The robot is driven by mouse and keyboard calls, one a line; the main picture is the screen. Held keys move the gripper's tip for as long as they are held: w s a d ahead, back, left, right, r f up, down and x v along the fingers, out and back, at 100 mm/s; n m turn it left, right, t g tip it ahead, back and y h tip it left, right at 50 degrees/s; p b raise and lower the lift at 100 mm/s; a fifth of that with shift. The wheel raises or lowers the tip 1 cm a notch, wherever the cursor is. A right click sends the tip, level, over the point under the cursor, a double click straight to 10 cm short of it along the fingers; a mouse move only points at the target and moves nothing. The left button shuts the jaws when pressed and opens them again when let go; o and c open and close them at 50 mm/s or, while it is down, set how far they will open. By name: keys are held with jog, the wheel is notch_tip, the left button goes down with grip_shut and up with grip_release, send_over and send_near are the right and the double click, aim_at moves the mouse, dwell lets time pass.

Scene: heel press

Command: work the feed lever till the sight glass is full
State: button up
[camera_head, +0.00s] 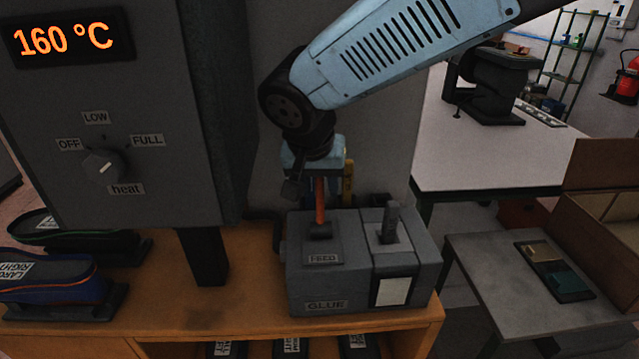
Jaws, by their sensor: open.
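The grey glue unit (345,285), labelled GLUE, stands on the wooden bench. Its feed lever (320,207) is a red-orange upright rod rising from a dark base above the FEED label. My gripper (319,184) points down from above, with its open fingers around or just beside the lever's upper part; I cannot tell if they touch it. A pale panel in a dark frame (394,291) is on the unit's front right. A narrow yellow upright piece (348,182) shows behind the gripper. I cannot tell which of these is the sight glass, nor its level.
A grey control box (150,110) at left reads 160 °C, with a heat knob (103,166). A second, dark lever (390,222) stands on the unit's right. Labelled shoe forms (55,280) sit on the bench (220,310) at left. A grey side table (500,270) is at right.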

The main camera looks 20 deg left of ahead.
jog(key=shift+c, duration=0.4)
grip_shut()
jog(key=shift+r, duration=0.1)
